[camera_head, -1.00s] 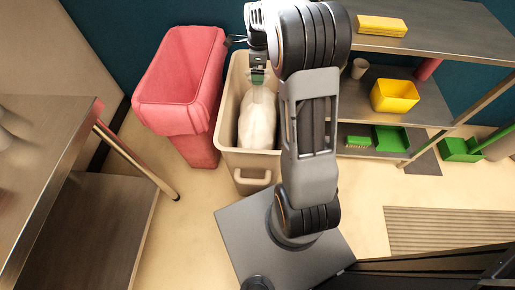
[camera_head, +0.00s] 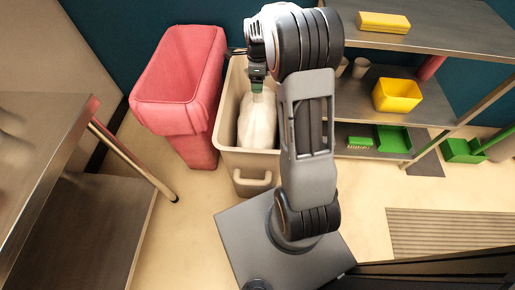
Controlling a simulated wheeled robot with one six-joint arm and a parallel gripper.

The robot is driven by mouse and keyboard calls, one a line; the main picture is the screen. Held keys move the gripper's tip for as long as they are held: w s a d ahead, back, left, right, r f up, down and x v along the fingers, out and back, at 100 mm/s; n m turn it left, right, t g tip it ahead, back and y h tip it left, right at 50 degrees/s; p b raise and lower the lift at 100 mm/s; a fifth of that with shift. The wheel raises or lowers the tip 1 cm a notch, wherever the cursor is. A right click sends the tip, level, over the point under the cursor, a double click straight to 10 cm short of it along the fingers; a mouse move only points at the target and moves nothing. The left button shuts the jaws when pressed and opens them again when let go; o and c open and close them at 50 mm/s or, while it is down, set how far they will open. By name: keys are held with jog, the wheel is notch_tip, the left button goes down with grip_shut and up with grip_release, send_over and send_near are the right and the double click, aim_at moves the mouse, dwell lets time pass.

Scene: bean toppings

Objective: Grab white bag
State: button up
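The white bag (camera_head: 258,124) stands inside the beige bin (camera_head: 247,160), its body bulging below a narrow top. My gripper (camera_head: 257,86) is over the bin, pointing down at the top of the bag. A small green part shows at the gripper's end, right where the bag's top begins. The fingers are small and partly hidden, so I cannot tell whether they are open or closed on the bag.
A red bin (camera_head: 180,95) stands directly left of the beige bin. A metal table (camera_head: 45,130) is at the left. A metal shelf (camera_head: 430,35) at the right holds yellow and green containers.

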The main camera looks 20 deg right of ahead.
jog(key=c, duration=1.4)
jog(key=shift+w+r, duration=0.1)
jog(key=shift+r, duration=0.2)
